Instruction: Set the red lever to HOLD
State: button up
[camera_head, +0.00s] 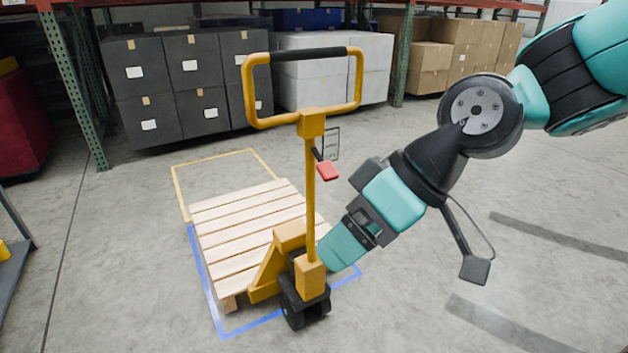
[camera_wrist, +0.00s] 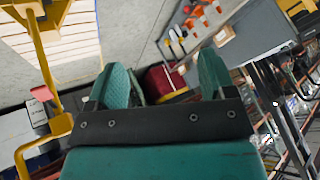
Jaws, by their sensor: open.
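The red lever (camera_head: 327,171) sticks out to the right of the yellow upright of the pallet jack (camera_head: 311,215), below its looped handle. A small label plate (camera_head: 332,143) is just above the lever; its markings are too small to read. In the wrist view the red lever (camera_wrist: 42,93) is at the left, outside my fingers. My gripper (camera_head: 338,252) is low beside the upright, below the lever and apart from it. In the wrist view the two teal fingers of my gripper (camera_wrist: 164,78) are spread with nothing between them.
A wooden pallet (camera_head: 250,230) sits on the jack's forks inside a blue floor outline. Dark boxes (camera_head: 190,85), white boxes and cartons stand on racks behind. A shelf with tools (camera_wrist: 240,40) shows in the wrist view. The floor at right is mostly clear.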

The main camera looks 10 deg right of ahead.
jog(key=w+f+t+y+b, duration=0.35)
jog(key=w+f+b, duration=0.35)
jog(key=w, duration=0.4)
jog(key=m+t+h+b, duration=0.1)
jog(key=m+t+h, duration=0.4)
jog(key=t, duration=0.7)
send_near(330, 172)
jog(key=p+x, duration=0.4)
jog(key=x, duration=0.5)
jog(key=shift+w, duration=0.15)
jog(key=shift+w+a, duration=0.2)
jog(key=shift+w, duration=0.45)
